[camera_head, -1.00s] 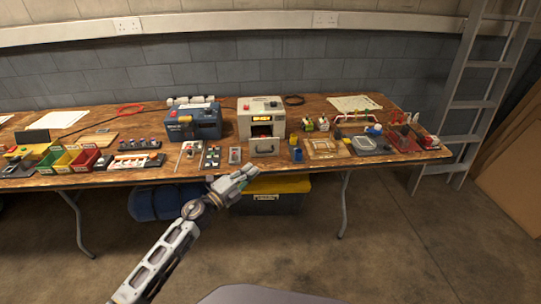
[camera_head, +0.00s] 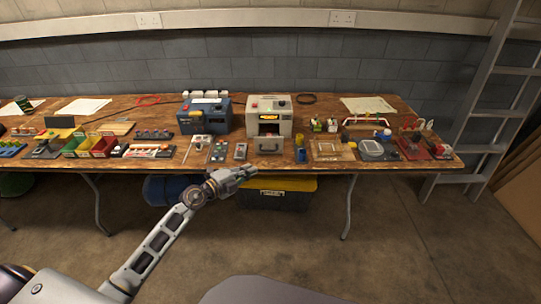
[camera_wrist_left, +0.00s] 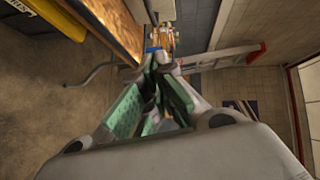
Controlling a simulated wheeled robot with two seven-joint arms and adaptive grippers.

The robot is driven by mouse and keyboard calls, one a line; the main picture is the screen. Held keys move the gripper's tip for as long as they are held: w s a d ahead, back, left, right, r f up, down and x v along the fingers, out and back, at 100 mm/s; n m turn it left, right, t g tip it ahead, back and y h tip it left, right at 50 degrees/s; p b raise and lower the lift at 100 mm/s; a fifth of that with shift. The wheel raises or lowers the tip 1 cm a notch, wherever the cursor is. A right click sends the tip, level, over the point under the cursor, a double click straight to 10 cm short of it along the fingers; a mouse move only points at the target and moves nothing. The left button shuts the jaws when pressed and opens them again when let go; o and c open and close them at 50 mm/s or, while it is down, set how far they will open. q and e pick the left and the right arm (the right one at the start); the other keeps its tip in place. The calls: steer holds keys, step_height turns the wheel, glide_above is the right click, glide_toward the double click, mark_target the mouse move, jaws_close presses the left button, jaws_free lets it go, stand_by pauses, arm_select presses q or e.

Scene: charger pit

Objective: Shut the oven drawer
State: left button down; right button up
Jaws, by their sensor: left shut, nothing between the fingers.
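The oven (camera_head: 283,103) is a beige box with a red button and an orange display, standing on the table right of a blue machine. Its grey drawer front (camera_head: 268,146), with a handle, stands forward of the oven body near the table's front edge. My left gripper (camera_head: 252,170) is shut and empty. It is by the table's front edge, just below and left of the drawer in the picture, apart from it. In the left wrist view its green-padded fingers (camera_wrist_left: 155,108) are together at the tips. The oven drawer is not clearly visible there. My right gripper is not in view.
The blue machine (camera_head: 205,115) stands left of the oven. Small trays and fixtures line the wooden table (camera_head: 345,180) on both sides. A yellow-lidded bin (camera_head: 290,186) sits under the table. A ladder (camera_head: 486,100) leans at the right. The floor in front is free.

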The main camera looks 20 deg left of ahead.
mark_target(264, 145)
arm_select(q)
steer(key=shift+w+f, duration=0.1)
stand_by(0.4)
steer(key=shift+w+a+b+x, duration=0.2)
steer(key=shift+a+b+x, duration=0.35)
steer(key=shift+x, duration=1.55)
steer(key=shift+w+a+b+x, duration=0.3)
steer(key=shift+b+x, duration=0.45)
steer(key=shift+x, duration=1.35)
steer(key=shift+w+a+b+x, duration=0.15)
steer(key=shift+a+b+x, duration=0.4)
steer(key=shift+x, duration=1.5)
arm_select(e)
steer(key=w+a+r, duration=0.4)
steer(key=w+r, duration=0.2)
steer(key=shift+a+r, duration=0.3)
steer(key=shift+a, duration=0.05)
arm_select(q)
steer(key=shift+d+f, duration=0.15)
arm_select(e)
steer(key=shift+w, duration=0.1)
arm_select(q)
steer(key=shift+w, duration=0.15)
